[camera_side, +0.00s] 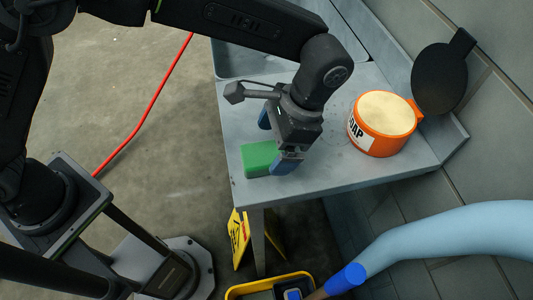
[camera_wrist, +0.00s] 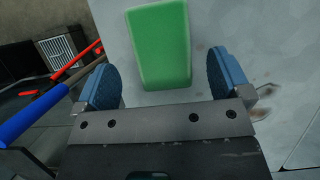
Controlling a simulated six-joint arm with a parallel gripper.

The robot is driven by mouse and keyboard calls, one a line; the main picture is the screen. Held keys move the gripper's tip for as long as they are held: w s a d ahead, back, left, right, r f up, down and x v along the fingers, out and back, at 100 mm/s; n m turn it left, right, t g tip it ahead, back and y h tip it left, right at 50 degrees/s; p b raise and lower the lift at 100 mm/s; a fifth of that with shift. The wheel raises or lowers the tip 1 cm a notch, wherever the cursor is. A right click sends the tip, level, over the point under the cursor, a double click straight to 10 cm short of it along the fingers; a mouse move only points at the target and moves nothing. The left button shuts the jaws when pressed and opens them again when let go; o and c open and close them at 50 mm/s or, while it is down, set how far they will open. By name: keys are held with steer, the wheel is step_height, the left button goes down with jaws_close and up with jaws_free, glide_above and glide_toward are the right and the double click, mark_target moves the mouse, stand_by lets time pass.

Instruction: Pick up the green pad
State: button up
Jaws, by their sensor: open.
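The green pad (camera_side: 260,159) is a rectangular block lying on the grey metal table near its front left corner. My gripper (camera_side: 275,142) is over the table right at the pad, with one blue fingertip on the near side and one behind. In the wrist view the pad (camera_wrist: 160,42) lies ahead of and between the two open blue fingers of my gripper (camera_wrist: 168,82). Clear gaps show on both sides of the pad, so the fingers do not grip it. In the side view my gripper hides the pad's right end.
An orange soap tub (camera_side: 383,131) with its dark lid (camera_side: 440,75) open stands to the right on the table (camera_side: 345,172). A sink basin (camera_side: 238,62) is behind. A yellow sign (camera_side: 238,238) and a yellow bin (camera_side: 262,284) are below the front edge. A light blue pipe (camera_side: 440,240) runs at lower right.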

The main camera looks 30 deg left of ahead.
mark_target(266, 152)
steer(key=shift+x, duration=1.95)
steer(key=shift+a, duration=0.1)
steer(key=shift+c, duration=0.2)
steer(key=c, duration=1)
steer(key=shift+o, duration=0.2)
steer(key=shift+r, duration=0.1)
steer(key=shift+w+r, duration=0.1)
steer(key=shift+r, duration=0.2)
steer(key=r, duration=0.4)
steer(key=shift+a, duration=0.25)
steer(key=w+a+r, duration=0.2)
steer(key=a+r, duration=0.4)
steer(key=a, duration=0.5)
steer(key=shift+w, duration=0.35)
steer(key=shift+r, duration=0.15)
